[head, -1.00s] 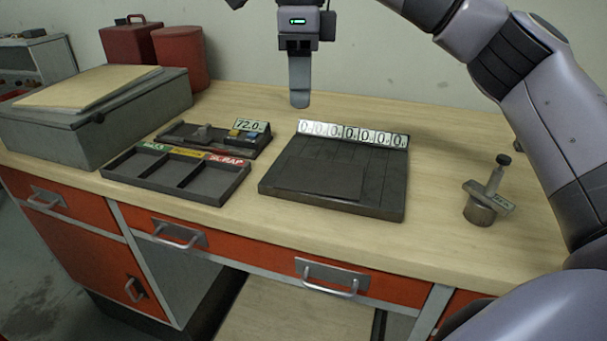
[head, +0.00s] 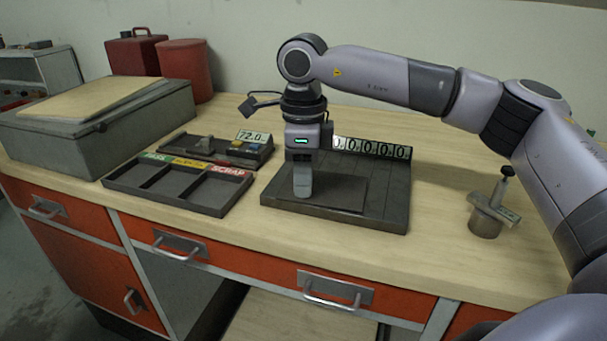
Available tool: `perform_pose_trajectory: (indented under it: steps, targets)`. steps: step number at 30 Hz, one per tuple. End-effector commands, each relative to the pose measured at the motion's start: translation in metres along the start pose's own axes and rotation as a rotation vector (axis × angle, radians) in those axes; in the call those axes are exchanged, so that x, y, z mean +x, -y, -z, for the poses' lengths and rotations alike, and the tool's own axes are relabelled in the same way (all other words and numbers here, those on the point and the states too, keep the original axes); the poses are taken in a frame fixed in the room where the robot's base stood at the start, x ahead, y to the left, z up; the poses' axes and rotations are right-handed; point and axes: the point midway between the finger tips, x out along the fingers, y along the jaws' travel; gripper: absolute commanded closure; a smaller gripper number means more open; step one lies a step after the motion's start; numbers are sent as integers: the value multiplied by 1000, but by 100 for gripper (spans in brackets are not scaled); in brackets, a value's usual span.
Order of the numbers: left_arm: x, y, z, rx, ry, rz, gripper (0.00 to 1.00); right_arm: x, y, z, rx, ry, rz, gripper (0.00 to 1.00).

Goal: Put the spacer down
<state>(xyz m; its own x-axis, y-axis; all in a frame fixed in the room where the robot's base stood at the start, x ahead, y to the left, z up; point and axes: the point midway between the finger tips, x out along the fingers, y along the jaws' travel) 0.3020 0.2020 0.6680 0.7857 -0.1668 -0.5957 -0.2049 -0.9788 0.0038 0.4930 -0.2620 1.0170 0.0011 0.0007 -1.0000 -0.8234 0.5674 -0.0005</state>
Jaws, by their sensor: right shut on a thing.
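My right gripper (head: 302,188) points straight down over the left front part of a dark slotted board (head: 385,205). It is shut, with its fingertips at or just above the board; I cannot tell whether they touch it. The spacer in its jaws is hidden behind the near finger, so its shape does not show. A row of number tags (head: 385,148) runs along the board's back edge, its left end hidden by the gripper. A flat dark panel (head: 345,194) lies on the board, right beside the fingertips. My left gripper is not in view.
A tray with three compartments (head: 228,209) and green, yellow and red labels stands left of the board. Behind it is a gauge reading 72.0 (head: 252,136). A small clamp-like stand (head: 486,222) is at the right. Bare bench lies between board and stand.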

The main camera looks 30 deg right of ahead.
Motion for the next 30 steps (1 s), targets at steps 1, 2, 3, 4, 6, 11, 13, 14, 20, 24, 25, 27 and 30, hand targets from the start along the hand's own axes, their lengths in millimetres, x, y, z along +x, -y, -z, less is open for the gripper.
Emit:
perform_pose_trajectory:
  steps: [1,2,3,4,6,11,13,14,20,24,25,27,30]
  targets:
    - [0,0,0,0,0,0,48,-1,0,0,0,1,0,100]
    - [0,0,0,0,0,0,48,-1,0,0,0,1,0,100]
    - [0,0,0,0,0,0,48,0,0,0,0,1,0,100]
    - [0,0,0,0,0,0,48,0,0,0,0,1,0,100]
    - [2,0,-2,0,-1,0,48,3,0,0,0,0,0,100]
    - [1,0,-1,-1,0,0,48,2,0,0,0,0,0,48]
    - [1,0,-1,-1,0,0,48,2,0,0,0,0,0,48]
    - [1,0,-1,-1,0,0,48,2,0,0,0,0,0,48]
    - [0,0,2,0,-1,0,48,-1,0,0,0,0,0,48]
    - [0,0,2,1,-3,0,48,-17,1,-1,1,3,2,48]
    - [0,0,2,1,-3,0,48,-23,0,-1,1,2,2,48]
    - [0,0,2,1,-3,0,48,-38,0,-1,1,3,3,48]
    - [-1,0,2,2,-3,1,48,-61,0,-1,0,4,2,48]
